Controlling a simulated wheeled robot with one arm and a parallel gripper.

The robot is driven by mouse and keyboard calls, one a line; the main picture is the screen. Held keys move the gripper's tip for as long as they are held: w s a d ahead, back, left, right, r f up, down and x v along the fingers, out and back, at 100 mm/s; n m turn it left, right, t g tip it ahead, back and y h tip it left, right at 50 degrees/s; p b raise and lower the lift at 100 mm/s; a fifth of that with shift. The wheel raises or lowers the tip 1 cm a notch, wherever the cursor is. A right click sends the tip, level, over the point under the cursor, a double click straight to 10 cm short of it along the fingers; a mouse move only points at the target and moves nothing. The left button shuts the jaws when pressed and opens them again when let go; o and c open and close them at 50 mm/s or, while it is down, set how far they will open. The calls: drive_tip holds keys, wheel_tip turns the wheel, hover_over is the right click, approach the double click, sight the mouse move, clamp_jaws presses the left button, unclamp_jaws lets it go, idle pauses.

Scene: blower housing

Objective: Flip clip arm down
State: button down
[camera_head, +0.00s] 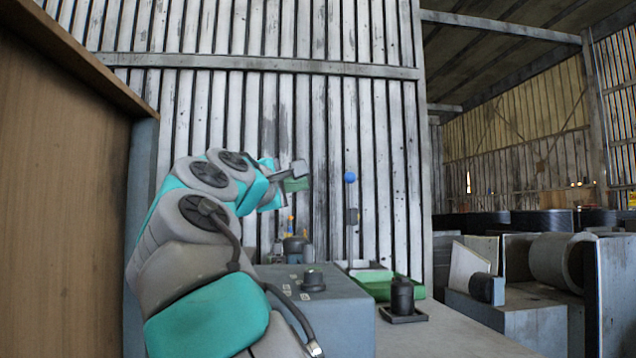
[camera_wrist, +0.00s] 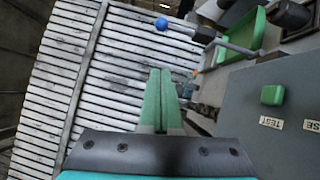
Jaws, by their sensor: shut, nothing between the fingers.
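An upright thin rod with a blue ball (camera_head: 349,177) on top and a dark block (camera_head: 353,216) partway down stands behind the grey box; it may be the clip arm, but I cannot tell for sure. In the wrist view the blue ball (camera_wrist: 161,24) is beyond my fingertips, and the dark block (camera_wrist: 205,35) is on the rod to its right. My gripper (camera_head: 297,184) is raised left of the ball, apart from it. Its green fingers (camera_wrist: 160,72) are shut and empty. A dark housing (camera_head: 296,247) sits below my gripper, partly hidden by the box.
The grey box (camera_head: 340,315) carries a dark knob (camera_head: 313,280); the wrist view shows a green button (camera_wrist: 272,95) and labels. A green tray (camera_head: 381,291) and black cylinder (camera_head: 402,295) stand on the right. A wooden panel (camera_head: 60,190) is close on the left.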

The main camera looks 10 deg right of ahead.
drive_tip(key=s+d+p+x, duration=0.1)
drive_tip(key=d+x, duration=0.1)
drive_tip(key=x, duration=1)
drive_tip(key=shift+s+d+r, duration=0.2)
drive_tip(key=shift+d+r, duration=0.05)
drive_tip(key=shift+d, duration=0.1)
